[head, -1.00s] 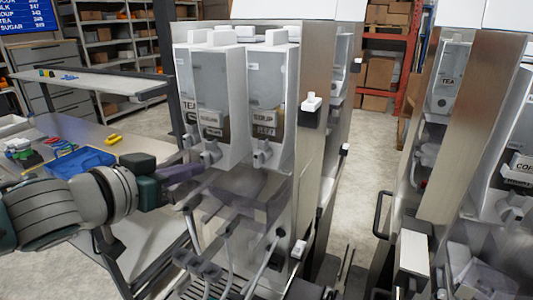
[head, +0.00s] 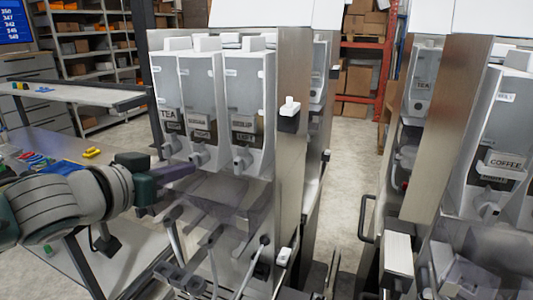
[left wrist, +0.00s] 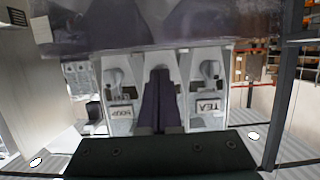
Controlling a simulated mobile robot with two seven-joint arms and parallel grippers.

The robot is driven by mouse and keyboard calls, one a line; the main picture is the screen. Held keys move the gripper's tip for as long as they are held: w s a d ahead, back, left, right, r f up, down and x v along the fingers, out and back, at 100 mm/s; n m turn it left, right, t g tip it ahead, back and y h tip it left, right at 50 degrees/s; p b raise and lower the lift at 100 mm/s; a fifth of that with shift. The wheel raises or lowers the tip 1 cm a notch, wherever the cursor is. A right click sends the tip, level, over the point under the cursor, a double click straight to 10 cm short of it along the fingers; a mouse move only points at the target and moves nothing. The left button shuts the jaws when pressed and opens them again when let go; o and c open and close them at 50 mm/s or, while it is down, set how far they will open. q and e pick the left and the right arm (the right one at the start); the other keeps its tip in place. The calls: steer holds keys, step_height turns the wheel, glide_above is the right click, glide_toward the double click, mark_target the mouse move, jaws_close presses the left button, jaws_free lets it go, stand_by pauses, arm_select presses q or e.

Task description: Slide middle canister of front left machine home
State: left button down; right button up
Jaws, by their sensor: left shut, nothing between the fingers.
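The front left machine holds three grey-white canisters side by side in the head view. The middle canister (head: 199,98) has its front roughly in line with the TEA canister (head: 164,94) at left and the right canister (head: 246,92). My left gripper (head: 192,168) is shut and empty, its purple fingers at the middle canister's lower front by the spout. I cannot tell whether they touch. In the left wrist view, the shut fingers (left wrist: 160,72) cover most of the middle canister, between the TEA canister (left wrist: 207,88) and a neighbouring canister (left wrist: 118,92). My right gripper is out of view.
The machine's metal side panel (head: 292,130) stands right of the canisters. A second machine with a COFFEE canister (head: 505,140) is at right. Below the canisters are clear chutes and nozzles. A worktable (head: 125,235) with small coloured items is at left.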

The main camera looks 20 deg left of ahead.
arm_select(q)
steer(key=shift+w, duration=0.75)
steer(key=shift+d, duration=0.1)
steer(key=s+p, duration=0.3)
steer(key=s, duration=0.4)
steer(key=shift+s+a, duration=0.35)
steer(key=shift+s, duration=0.05)
steer(key=shift+p, duration=0.35)
steer(key=s+d+r+g+p, duration=0.2)
steer(key=s+d+g+p, duration=0.1)
steer(key=s, duration=0.5)
steer(key=s+d+r+g+p, duration=0.3)
steer(key=s+g, duration=0.1)
steer(key=s, duration=0.4)
steer(key=s+d+r+m+g+y+p, duration=0.1)
steer(key=s+d+r+g+p, duration=0.2)
steer(key=s, duration=0.5)
steer(key=shift+d+r+g+p, duration=0.2)
steer(key=shift+d+g+p, duration=0.3)
steer(key=shift+d, duration=0.1)
